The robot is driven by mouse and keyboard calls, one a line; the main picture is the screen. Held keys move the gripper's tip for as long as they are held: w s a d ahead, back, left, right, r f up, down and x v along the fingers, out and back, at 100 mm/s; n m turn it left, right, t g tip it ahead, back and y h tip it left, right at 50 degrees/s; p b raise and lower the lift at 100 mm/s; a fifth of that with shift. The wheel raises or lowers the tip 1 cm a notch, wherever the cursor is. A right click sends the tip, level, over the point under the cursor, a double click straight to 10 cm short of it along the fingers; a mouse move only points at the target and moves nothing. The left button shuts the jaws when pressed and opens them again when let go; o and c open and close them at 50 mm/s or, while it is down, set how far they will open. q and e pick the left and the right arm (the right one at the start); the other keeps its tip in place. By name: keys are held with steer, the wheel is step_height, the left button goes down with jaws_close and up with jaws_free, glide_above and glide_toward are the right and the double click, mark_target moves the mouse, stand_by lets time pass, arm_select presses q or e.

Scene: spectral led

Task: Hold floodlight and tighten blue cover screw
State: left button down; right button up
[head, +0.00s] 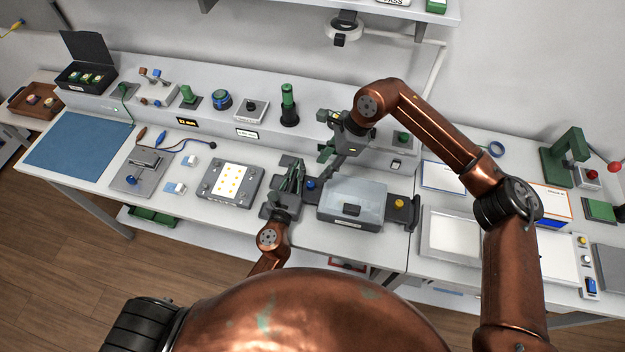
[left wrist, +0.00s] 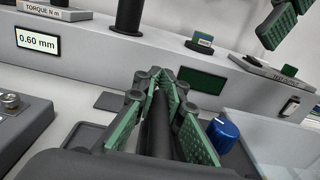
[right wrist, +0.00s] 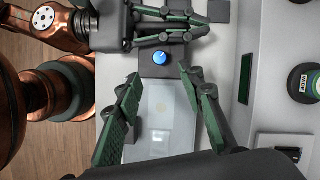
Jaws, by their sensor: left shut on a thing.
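The floodlight (head: 352,203) is a grey box with a pale, clear front, lying on the bench; its panel fills the middle of the right wrist view (right wrist: 160,115). The blue cover screw (head: 311,184) sits on a dark tab at its left end; it also shows in the left wrist view (left wrist: 222,133) and right wrist view (right wrist: 160,57). My left gripper (head: 292,172) is shut on a dark bar (left wrist: 158,128) at the floodlight's left end, beside the screw. My right gripper (right wrist: 158,76) is open and empty, above and behind the floodlight, apart from the screw.
A yellow knob (head: 399,203) sits at the floodlight's right end. A plate with yellow dots (head: 232,182) lies to the left. A raised grey ledge (head: 212,111) with several tools runs behind. A light tray (head: 457,235) lies to the right.

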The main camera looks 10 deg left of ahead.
mark_target(311, 183)
steer(key=x, duration=0.8)
steer(key=shift+a+f, duration=0.1)
steer(key=shift+f, duration=0.3)
steer(key=shift+c, duration=0.3)
jaws_close()
